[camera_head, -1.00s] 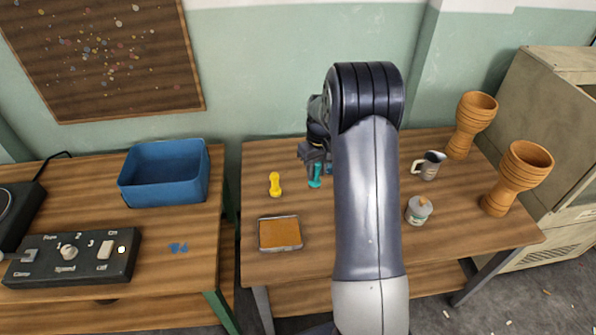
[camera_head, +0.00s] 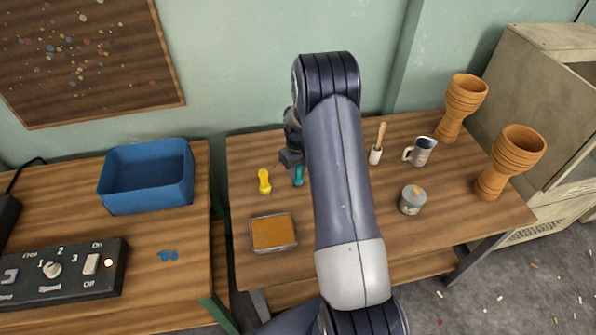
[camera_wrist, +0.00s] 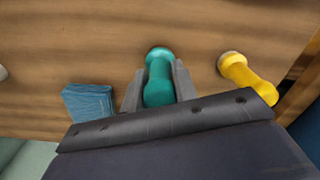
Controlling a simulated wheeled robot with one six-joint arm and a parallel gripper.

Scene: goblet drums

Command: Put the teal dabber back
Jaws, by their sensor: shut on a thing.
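The teal dabber (camera_head: 298,176) is at the back left of the right-hand table. In the wrist view the teal dabber (camera_wrist: 158,80) sits between the two fingers of my gripper (camera_wrist: 158,84), which is shut on it. I cannot tell whether its foot touches the table. The yellow dabber (camera_head: 264,181) stands just left of it, apart, and also shows in the wrist view (camera_wrist: 246,77). A blue-teal block-like thing (camera_wrist: 88,102) lies on the other side of my gripper in the wrist view; my arm hides it in the head view.
An orange-topped pad (camera_head: 273,233) lies in front of the dabbers. Right of my arm are a wooden-handled brush (camera_head: 376,152), a mug (camera_head: 421,152), a tin (camera_head: 412,201) and two wooden goblets (camera_head: 461,105) (camera_head: 510,165). A blue bin (camera_head: 148,180) is on the left table.

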